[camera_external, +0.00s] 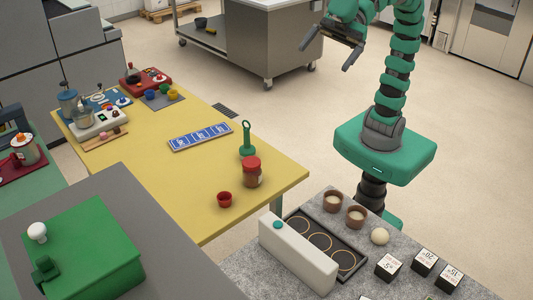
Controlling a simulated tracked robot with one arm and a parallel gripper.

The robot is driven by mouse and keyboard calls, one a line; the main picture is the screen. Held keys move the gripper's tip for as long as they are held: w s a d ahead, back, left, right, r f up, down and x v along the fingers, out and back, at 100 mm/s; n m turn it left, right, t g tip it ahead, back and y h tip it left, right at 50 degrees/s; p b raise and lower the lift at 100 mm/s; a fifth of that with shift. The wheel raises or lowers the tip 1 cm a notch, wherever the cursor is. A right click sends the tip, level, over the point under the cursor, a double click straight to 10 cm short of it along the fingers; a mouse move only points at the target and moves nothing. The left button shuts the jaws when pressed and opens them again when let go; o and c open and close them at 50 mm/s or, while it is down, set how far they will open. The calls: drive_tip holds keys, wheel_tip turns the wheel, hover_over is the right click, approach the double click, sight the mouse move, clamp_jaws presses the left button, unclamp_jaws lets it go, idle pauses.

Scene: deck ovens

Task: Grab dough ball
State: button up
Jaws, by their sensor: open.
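A pale, round dough ball (380,236) rests on the speckled grey counter (262,287) at the lower right. It sits right of two small brown cups and behind a dark cube. My gripper (328,57) is at the top of the picture, raised well above the floor and far from the dough ball. Its two dark fingers are spread apart with nothing between them. The dough ball is in plain view.
Brown cups (333,201) (356,217) with pale contents stand close left of the ball. Dark cubes with white printed tops (389,267) stand in front. A white block (297,252) and ringed dark tray (360,263) lie left. A yellow table (225,100) stands further left.

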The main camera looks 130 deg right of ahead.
drive_tip(key=s+d+r+m+t+h, duration=0.1)
drive_tip(key=s+d+r+m+t, duration=0.2)
drive_tip(key=r, duration=0.6)
drive_tip(key=s+d, duration=0.1)
drive_tip(key=d, duration=0.1)
drive_tip(key=shift+s+d+r+h, duration=0.2)
drive_tip(key=shift+s+d+h, duration=0.05)
drive_tip(key=shift+d+h, duration=0.1)
drive_tip(key=c, duration=0.5)
